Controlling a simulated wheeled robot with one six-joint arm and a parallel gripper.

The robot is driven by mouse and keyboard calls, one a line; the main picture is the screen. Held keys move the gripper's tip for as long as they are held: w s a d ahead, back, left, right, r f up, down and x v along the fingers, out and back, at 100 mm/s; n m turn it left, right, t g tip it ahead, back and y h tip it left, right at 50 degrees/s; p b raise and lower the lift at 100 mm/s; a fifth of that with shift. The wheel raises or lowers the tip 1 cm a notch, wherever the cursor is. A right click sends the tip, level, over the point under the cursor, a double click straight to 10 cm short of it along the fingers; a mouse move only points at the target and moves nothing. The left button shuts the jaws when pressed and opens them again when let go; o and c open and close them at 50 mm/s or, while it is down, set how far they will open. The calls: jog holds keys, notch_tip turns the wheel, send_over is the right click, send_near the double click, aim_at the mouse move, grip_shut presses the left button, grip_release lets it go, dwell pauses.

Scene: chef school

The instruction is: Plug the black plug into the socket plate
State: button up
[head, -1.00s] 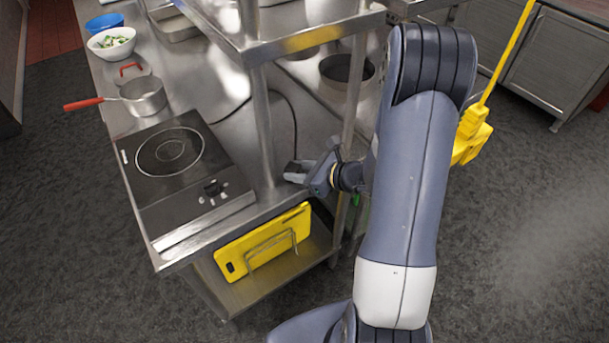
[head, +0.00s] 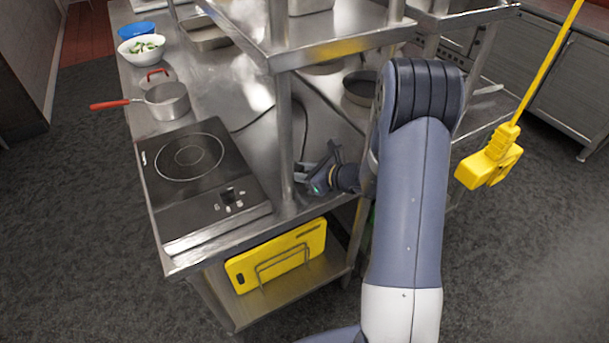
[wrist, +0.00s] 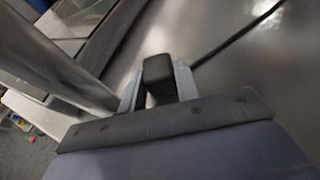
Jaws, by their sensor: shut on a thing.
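The black plug (wrist: 158,78) shows in the wrist view as a dark block between the two grey fingers of my gripper (wrist: 157,88). My gripper is shut on it. In the head view my gripper (head: 308,178) is low over the steel counter, just right of the shelf post. The plug is too small and dark to make out clearly there. I cannot pick out a socket plate for certain in either view. A yellow box (head: 489,166) hangs on a yellow cord at the right, and no socket holes are clear on it.
The steel post (head: 284,130) stands close left of my gripper, with a shelf above. A black cable (wrist: 235,38) lies on the counter. An induction hob (head: 190,165), a red-handled pot (head: 167,102) and bowls are left. A yellow board (head: 275,256) stands below.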

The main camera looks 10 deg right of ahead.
jog(key=shift+w, duration=0.1)
jog(key=o, duration=1.1)
jog(key=b+v, duration=0.1)
jog(key=v, duration=0.9)
jog(key=shift+s+d, duration=0.25)
jog(key=shift+s, duration=0.1)
jog(key=shift+w+a, duration=0.15)
